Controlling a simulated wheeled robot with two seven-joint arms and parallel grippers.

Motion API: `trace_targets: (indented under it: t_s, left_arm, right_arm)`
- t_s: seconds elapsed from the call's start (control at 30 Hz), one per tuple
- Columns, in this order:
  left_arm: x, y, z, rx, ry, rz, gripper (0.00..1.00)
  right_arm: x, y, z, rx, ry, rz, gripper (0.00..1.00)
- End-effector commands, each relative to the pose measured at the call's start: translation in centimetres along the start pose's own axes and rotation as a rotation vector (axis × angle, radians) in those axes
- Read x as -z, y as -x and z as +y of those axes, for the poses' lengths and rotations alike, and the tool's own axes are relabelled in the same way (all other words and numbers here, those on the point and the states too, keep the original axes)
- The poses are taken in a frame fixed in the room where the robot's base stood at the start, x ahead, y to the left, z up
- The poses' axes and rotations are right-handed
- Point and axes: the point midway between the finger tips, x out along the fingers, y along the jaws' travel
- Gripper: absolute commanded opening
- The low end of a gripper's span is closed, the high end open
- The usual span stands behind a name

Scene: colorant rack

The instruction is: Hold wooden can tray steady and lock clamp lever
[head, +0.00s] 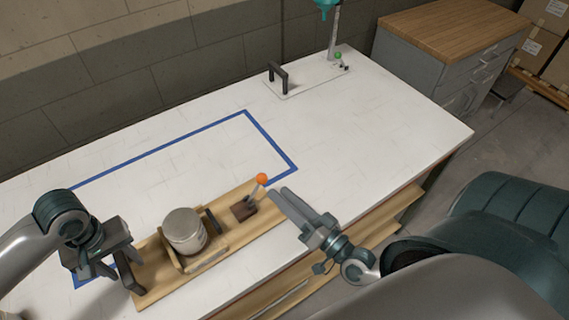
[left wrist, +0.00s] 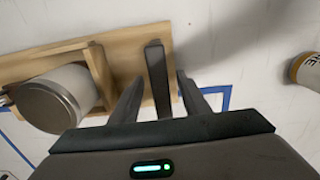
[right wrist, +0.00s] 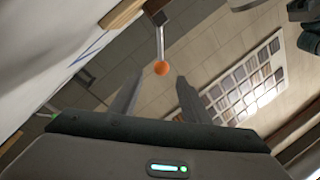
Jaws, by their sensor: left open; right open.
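The wooden can tray (head: 222,252) is a long board with a raised wooden frame; it lies along the table's front edge. A metal-lidded can (head: 184,231) stands in the frame. A dark upright handle (head: 128,272) is at the tray's left end. My left gripper (head: 112,264) is open there; in the left wrist view the handle (left wrist: 156,75) stands between its fingers (left wrist: 160,95). The clamp lever (head: 261,181), with an orange ball knob, rises tilted from a dark block. My right gripper (head: 284,193) is open beside the knob; the right wrist view shows the knob (right wrist: 161,68) just beyond the fingertips.
Blue tape (head: 245,113) outlines an area on the white table (head: 330,130). A plate with a black handle (head: 278,75) and green button sits at the back. A wood-topped cabinet (head: 455,35) stands right. The left wrist view shows another can (left wrist: 305,70). The table's middle is clear.

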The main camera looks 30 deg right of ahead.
Motion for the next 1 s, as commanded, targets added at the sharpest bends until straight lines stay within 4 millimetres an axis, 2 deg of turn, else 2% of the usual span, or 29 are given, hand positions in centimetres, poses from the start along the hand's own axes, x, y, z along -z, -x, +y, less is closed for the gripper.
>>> trace_targets:
  t_s: [0.17, 0.6, 0.8, 1.0]
  left_arm:
    - [0.1, 1.9, 0.0, -0.001, 0.000, 0.003, 0.42]
    - [0.1, 9.3, 0.1, -0.001, -0.002, 0.004, 0.42]
    - [0.0, 11.2, 0.1, 0.000, -0.001, 0.002, 0.42]
    - [0.0, 11.5, 0.1, 0.000, -0.001, 0.001, 0.42]
  right_arm:
    - [0.0, 0.0, 0.0, 0.000, 0.000, 0.000, 0.43]
    - [0.0, 0.0, 0.0, 0.000, 0.000, 0.000, 0.43]
    - [0.0, 0.0, 0.0, 0.000, 0.000, 0.000, 0.43]
    - [0.0, 0.0, 0.0, 0.000, 0.000, 0.000, 0.43]
